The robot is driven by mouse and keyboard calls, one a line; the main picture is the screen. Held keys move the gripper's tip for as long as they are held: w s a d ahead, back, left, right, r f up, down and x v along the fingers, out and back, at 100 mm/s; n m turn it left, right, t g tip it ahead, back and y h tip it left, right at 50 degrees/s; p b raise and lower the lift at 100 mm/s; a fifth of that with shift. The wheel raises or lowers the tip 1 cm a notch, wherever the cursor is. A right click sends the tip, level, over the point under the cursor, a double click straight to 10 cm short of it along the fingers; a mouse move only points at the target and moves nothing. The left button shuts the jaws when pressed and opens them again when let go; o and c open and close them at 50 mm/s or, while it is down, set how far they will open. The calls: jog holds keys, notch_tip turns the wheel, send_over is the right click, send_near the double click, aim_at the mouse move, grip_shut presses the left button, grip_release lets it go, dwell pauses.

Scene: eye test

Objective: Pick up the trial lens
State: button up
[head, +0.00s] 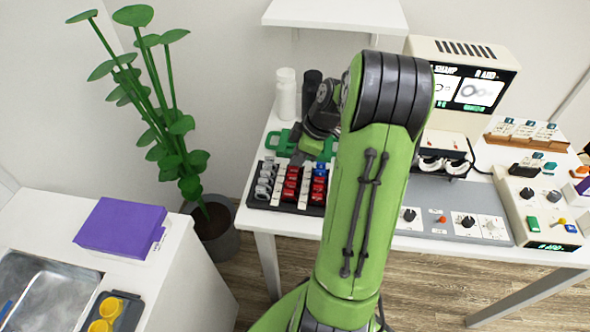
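A dark lens tray (311,211) stands on the white table, left of my arm. It holds rows of small trial lenses, some grey (265,180) and some red (291,184), with white strips between the rows. I cannot tell a single trial lens apart as the task's one. My green arm reaches up and over the table, and its dark wrist bends down behind the tray. My gripper (303,156) is low by the tray's back edge, small and partly covered by my arm. Its fingertips are not clear, and I cannot see whether it touches or holds anything.
A green item (281,142) lies behind the tray, near a white bottle (286,94) and a dark bottle (311,90). A grey control panel (451,206) and a screen device (470,48) stand right. A shelf (335,14) hangs above. A plant (165,120) stands left.

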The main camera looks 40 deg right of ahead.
jog(key=shift+r, duration=0.1)
grip_shut()
